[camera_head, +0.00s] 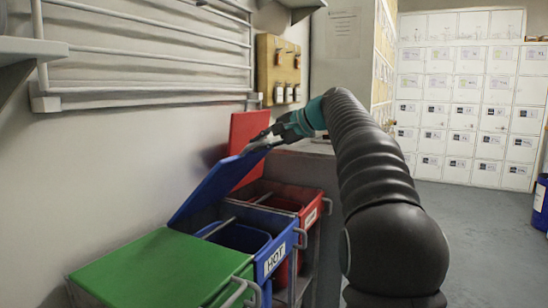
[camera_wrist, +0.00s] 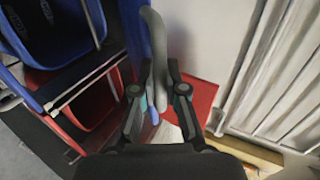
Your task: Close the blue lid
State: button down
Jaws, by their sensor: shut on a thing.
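The blue lid (camera_head: 214,186) stands tilted up and open above the blue bin (camera_head: 268,254) marked HOT, leaning toward the wall. The blue bin's opening shows at the upper left of the wrist view (camera_wrist: 45,35).
A green lid (camera_head: 160,272) lies closed in front. A red lid (camera_head: 248,135) stands open behind, over a red bin (camera_head: 300,200). A white wall rack (camera_head: 150,50) is on the left.

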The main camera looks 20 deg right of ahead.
jog(key=shift+w+a+r, duration=1.05)
jog(key=shift+a+r, duration=0.05)
jog(key=c, duration=1.2)
grip_release()
jog(key=shift+a, duration=0.1)
jog(key=shift+d+r, duration=0.1)
jog(key=shift+d, duration=0.15)
jog(key=shift+s+d+r, duration=0.1)
jog(key=shift+s+d, duration=0.1)
jog(key=v, duration=1.1)
jog(key=shift+s+a, duration=0.1)
